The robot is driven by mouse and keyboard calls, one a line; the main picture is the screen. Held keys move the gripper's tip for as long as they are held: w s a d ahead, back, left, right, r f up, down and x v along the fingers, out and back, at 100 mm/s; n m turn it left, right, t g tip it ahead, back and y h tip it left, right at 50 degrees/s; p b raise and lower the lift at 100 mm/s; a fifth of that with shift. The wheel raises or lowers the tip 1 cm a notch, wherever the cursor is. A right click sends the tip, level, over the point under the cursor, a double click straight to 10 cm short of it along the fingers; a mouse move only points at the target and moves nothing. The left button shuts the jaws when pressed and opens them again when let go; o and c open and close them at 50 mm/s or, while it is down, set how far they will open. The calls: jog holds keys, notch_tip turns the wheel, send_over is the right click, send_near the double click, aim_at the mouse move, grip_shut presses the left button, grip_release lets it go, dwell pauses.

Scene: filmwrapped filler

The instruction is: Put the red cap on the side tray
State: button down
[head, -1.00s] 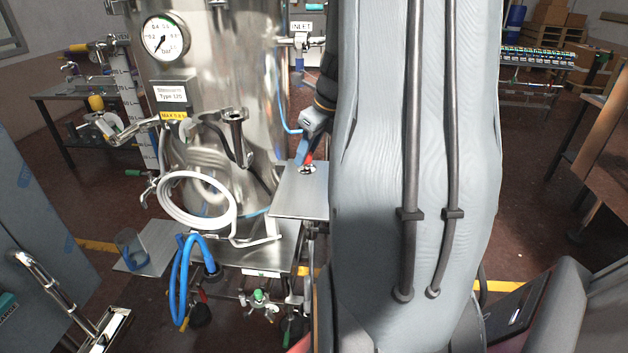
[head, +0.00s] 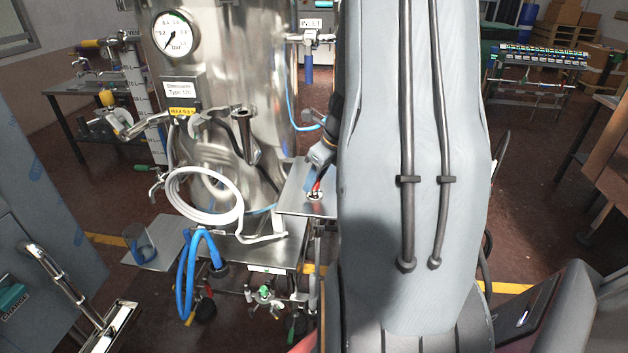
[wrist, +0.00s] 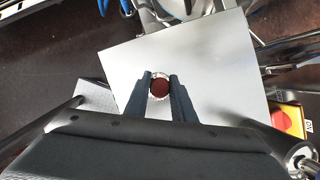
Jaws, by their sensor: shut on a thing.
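The red cap (wrist: 160,87) is a round dark-red disc with a silvery rim in the wrist view. It sits between the two fingertips of my gripper (wrist: 160,80), which is shut on it. The side tray (wrist: 215,60) is a flat bare metal plate right below. In the head view my gripper (head: 317,182) points down over this side tray (head: 290,205), beside the steel tank. The silvery rim (head: 314,196) shows under the fingers there. I cannot tell whether the cap touches the plate. My arm hides the tray's right part in the head view.
The steel tank (head: 235,75) with a gauge (head: 175,34) stands behind the tray. A coiled white hose (head: 203,196) and blue hoses (head: 190,275) hang to the left. A red button on a yellow box (wrist: 287,120) is near.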

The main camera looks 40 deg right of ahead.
jog(key=shift+f, duration=0.15)
jog(key=c, duration=1.5)
grip_release()
jog(key=shift+s+d+r, duration=0.1)
jog(key=shift+r, duration=0.5)
jog(key=a+v, duration=0.1)
jog(key=v, duration=1)
jog(key=s+a+f+n+g, duration=0.1)
jog(key=a+f+n, duration=0.1)
jog(key=a+n, duration=0.7)
jog(key=s+a+f+n+g, duration=0.1)
jog(key=s+a+f+n, duration=0.1)
jog(key=a+n, duration=0.8)
jog(key=s+a+f+n+h, duration=0.1)
jog(key=s+a+f+n, duration=0.1)
jog(key=a+n, duration=0.7)
jog(key=shift+s+a+f+n+g, duration=0.1)
jog(key=shift+f+n+g, duration=0.1)
jog(key=shift+n, duration=0.65)
jog(key=shift+a+f+n+g, duration=0.1)
jog(key=shift+f+n, duration=0.15)
jog(key=shift+n, duration=0.65)
jog(key=shift+s+a+f+n+g, duration=0.1)
jog(key=shift+f+n, duration=0.1)
jog(key=shift+n, duration=0.65)
